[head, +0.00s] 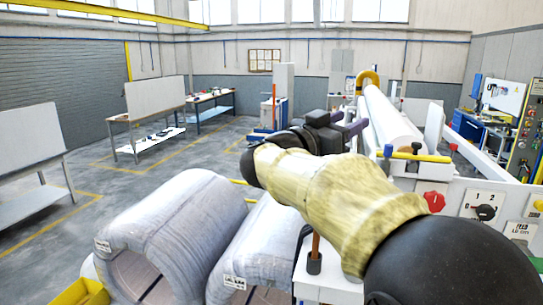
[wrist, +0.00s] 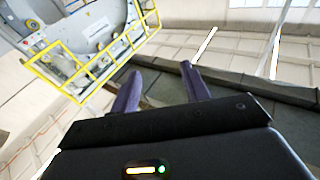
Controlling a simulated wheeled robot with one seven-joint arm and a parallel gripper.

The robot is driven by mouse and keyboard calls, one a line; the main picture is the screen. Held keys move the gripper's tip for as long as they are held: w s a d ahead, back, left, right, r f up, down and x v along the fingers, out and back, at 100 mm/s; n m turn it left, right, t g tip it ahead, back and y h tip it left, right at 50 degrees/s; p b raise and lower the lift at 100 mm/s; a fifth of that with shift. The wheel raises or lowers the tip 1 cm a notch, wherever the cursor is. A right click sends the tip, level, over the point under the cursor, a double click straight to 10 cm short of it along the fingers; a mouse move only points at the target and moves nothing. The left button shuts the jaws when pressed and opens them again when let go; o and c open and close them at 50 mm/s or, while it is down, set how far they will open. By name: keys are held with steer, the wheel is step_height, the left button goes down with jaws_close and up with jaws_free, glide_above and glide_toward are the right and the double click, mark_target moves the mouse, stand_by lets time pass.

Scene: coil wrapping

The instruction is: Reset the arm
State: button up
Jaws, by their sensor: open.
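My gripper (head: 350,124) is at the end of my outstretched arm, in the middle of the head view. Its two purple fingers point away to the right and stand apart, with nothing between them. The wrist view also shows the gripper (wrist: 157,85) open and empty, with the fingers well spread. It is held in the air, in front of the long white roller (head: 388,115) in the head view. My arm hides part of the machine behind it.
Two wrapped coils (head: 165,225) (head: 248,245) stand at the front left. A control panel with a red knob (head: 434,201) is at the right. Workbenches (head: 150,135) stand along the left. A yellow railing (wrist: 95,65) shows in the wrist view. Open floor lies at the left.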

steer(key=w+a+f+n+t+y, duration=0.2)
steer(key=w+f+n+t+y, duration=0.45)
steer(key=f+y, duration=0.25)
step_height(320, 180, down, 12)
steer(key=s+a+n+g+y, duration=0.2)
steer(key=s+n+g+y, duration=0.15)
steer(key=n+y, duration=0.2)
steer(key=s+d+f+g+y, duration=0.15)
steer(key=s+f+g, duration=0.45)
steer(key=s+f, duration=0.6)
steer(key=s+d+f+g, duration=0.3)
steer(key=s+f+g, duration=0.4)
steer(key=s+f, duration=0.45)
step_height(320, 180, down, 15)
steer(key=b, duration=1.5)
steer(key=shift+w+m+b, duration=0.15)
steer(key=shift+m+b, duration=0.25)
steer(key=shift+c, duration=0.5)
